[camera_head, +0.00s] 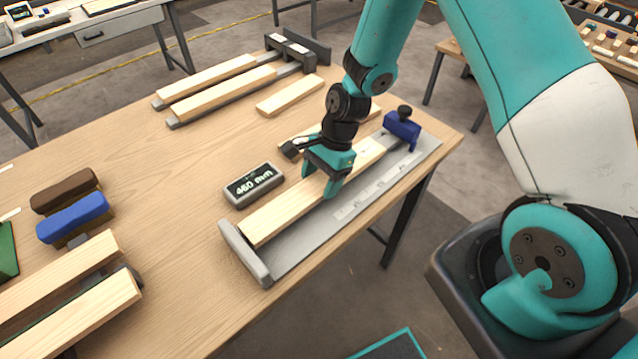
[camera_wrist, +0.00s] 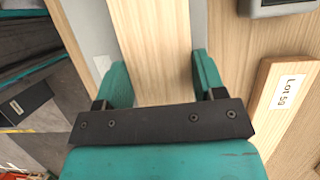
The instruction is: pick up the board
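The board (camera_head: 285,211) is a long pale wooden plank. It lies lengthwise in the grey measuring fixture (camera_head: 262,269), between an end stop at the near left and a blue clamp block (camera_head: 402,127) at the far right. My gripper (camera_head: 327,176) is lowered over the board's middle, pointing down. The finger tips' lower ends are not clear.
A display (camera_head: 254,184) reading 460 mm stands beside the fixture. A rack with two boards (camera_head: 222,93) stands at the back, with loose boards (camera_head: 290,95) nearby. Another pair of boards (camera_head: 80,312) and blue and brown blocks (camera_head: 73,217) are at the left. The table middle is clear.

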